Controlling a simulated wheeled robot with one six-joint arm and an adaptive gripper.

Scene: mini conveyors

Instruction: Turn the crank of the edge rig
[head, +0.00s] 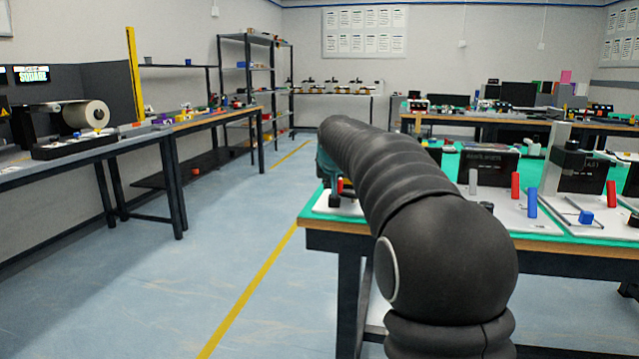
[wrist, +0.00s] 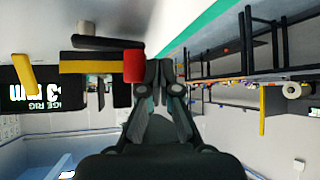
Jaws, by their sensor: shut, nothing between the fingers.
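The edge rig's dark panel (wrist: 45,90), with its lettering upside down, is at the left of the wrist view. A yellow crank arm (wrist: 90,67) reaches from it, with a red handle (wrist: 134,65) at its end. My gripper (wrist: 158,72) is shut and empty, its fingertips right beside the red handle. Whether they touch it I cannot tell. In the head view my arm hides most of the rig; a small red piece (head: 340,186), apparently the handle, shows above a white base plate (head: 330,207) at the table corner.
The green-topped table (head: 309,212) carries other rigs with red, grey and blue posts (head: 532,203) to the right of my arm. Open floor with a yellow line (head: 250,285) lies left of the table. A long bench (head: 110,143) stands at the left wall.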

